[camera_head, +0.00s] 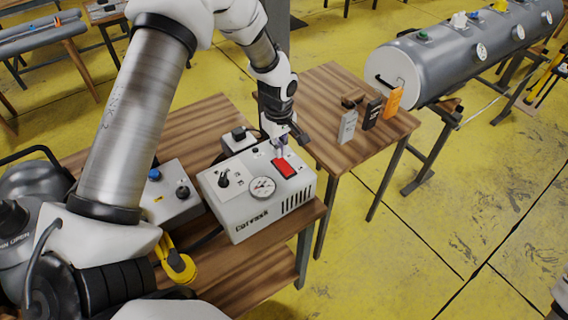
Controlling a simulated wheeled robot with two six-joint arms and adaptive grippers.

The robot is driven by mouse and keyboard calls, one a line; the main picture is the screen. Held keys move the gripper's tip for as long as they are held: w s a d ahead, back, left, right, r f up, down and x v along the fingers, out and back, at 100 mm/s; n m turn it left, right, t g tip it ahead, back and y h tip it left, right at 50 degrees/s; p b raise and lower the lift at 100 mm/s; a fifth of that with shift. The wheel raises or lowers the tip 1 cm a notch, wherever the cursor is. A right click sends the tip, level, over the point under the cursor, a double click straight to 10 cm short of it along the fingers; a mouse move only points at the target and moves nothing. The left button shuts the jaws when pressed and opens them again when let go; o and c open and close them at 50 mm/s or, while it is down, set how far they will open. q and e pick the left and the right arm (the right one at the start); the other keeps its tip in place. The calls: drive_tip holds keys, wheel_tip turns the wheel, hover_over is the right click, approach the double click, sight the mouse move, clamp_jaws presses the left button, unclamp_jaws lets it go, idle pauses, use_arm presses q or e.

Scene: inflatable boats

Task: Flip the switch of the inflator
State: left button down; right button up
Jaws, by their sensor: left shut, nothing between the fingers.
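The inflator (258,192) is a white-grey box on a wooden table in the middle of the head view. Its top carries a black knob, a round gauge (262,188) and a red switch (285,167) near the right end. My left gripper (282,148) points down over the inflator, close to the far side of the red switch. It is shut with nothing in it. I cannot tell whether its fingertips touch the switch.
Grey, black and orange small upright objects (370,112) stand on the wooden table (330,88) behind. A grey control box (168,195) sits left of the inflator, with a yellow item (178,262) near it. A large grey tube (455,55) lies on stands at the upper right.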

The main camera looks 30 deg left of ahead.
sight(280, 160)
use_arm(q)
drive_tip(key=shift+f+b, duration=0.65)
drive_tip(key=shift+f, duration=0.75)
idle(0.9)
drive_tip(key=shift+r, duration=0.1)
wheel_tip(280, 160, up, 7)
drive_tip(key=p, duration=0.6)
idle(0.3)
